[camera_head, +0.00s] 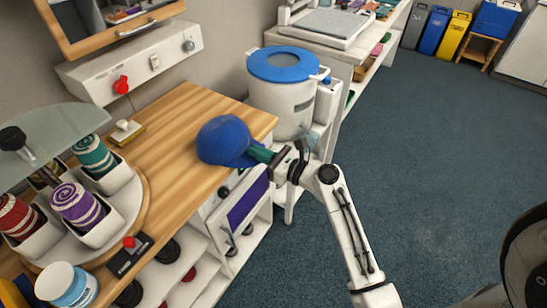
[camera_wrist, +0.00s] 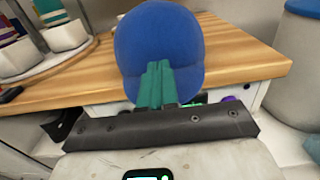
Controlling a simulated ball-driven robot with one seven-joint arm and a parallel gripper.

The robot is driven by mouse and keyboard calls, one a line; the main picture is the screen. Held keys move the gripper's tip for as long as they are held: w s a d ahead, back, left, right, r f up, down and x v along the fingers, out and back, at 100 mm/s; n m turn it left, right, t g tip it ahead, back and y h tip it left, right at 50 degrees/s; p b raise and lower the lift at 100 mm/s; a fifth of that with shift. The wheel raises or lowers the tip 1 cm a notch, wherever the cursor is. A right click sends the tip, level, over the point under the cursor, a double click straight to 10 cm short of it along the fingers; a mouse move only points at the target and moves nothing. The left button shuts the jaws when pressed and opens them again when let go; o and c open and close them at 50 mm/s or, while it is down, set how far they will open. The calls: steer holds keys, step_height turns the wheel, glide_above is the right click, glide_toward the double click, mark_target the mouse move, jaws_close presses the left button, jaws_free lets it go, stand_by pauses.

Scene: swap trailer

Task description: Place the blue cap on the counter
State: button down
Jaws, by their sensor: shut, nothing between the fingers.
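The blue cap (camera_head: 222,140) appears at the front edge of the wooden counter (camera_head: 172,122), its dome toward the counter and its brim toward my gripper. In the wrist view the cap (camera_wrist: 158,45) stands right in front of the fingers and overlaps the counter's front edge. Whether its whole underside rests on the wood is hidden. My gripper (camera_head: 254,153) has green fingers, shut with nothing between them, at the brim side of the cap. The fingers (camera_wrist: 157,68) cover the lower middle of the cap in the wrist view; whether they touch it is unclear.
A carousel (camera_head: 135,205) with yarn spools stands at the left on the counter. A yellow-based block (camera_head: 125,132) lies behind the cap. A white bucket with a blue lid (camera_head: 285,64) stands beyond the counter's right end. Shelves lie below; the blue floor at right is open.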

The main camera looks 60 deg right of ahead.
mark_target(232, 140)
steer(key=shift+w, duration=0.85)
steer(key=w+p, duration=0.1)
steer(key=w, duration=0.6)
steer(key=shift+w+a, duration=0.15)
steer(key=shift+w, duration=0.2)
